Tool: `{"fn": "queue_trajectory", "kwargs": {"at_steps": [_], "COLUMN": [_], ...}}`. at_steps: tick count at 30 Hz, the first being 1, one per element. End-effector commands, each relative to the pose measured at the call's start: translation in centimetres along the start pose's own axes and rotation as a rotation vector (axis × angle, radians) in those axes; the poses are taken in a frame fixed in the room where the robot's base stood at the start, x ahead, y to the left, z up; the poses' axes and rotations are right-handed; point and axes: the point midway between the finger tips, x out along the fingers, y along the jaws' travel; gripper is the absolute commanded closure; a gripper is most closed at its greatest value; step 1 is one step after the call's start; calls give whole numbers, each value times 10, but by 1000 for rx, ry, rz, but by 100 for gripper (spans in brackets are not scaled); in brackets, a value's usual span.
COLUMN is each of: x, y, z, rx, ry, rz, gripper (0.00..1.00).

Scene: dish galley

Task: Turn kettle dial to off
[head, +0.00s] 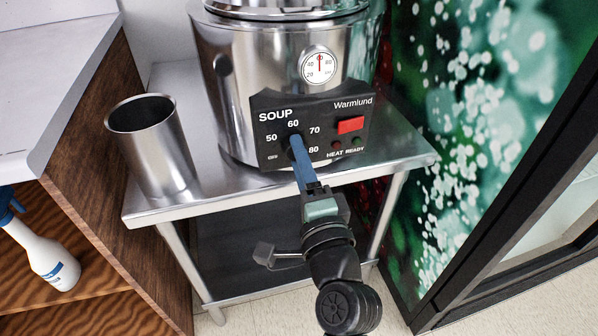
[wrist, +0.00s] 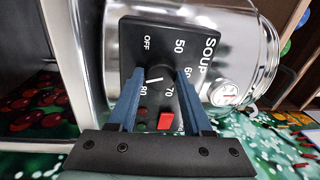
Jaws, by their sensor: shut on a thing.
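The steel soup kettle (head: 225,95) stands on a steel table with a black control panel (head: 345,105) on its front. The panel has OFF, 50, 60, 70 and 80 marks around a black dial (wrist: 160,76). My gripper (head: 298,148) reaches the panel from the front, its blue fingers over the dial and hiding most of it in the head view. In the wrist view my gripper (wrist: 160,74) has one finger on each side of the dial, shut on it. The dial's white line points left there, between 80 and OFF, nearer 80.
A red switch (head: 350,125) and two small lamps sit right of the dial. An empty steel cylinder (head: 165,155) stands left on the table (head: 205,200). A wooden shelf unit with a spray bottle (head: 45,255) is at left; a green patterned wall is at right.

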Motion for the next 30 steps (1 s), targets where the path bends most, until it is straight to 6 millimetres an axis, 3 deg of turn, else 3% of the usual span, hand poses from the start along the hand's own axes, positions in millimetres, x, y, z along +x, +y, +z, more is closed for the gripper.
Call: {"fn": "queue_trajectory", "kwargs": {"at_steps": [18, 30], "x": [0, 0], "y": [2, 0], "z": [-2, -3], "rx": [-546, -723], "ry": [-61, -83], "rz": [-19, -24], "gripper": [100, 100]}}
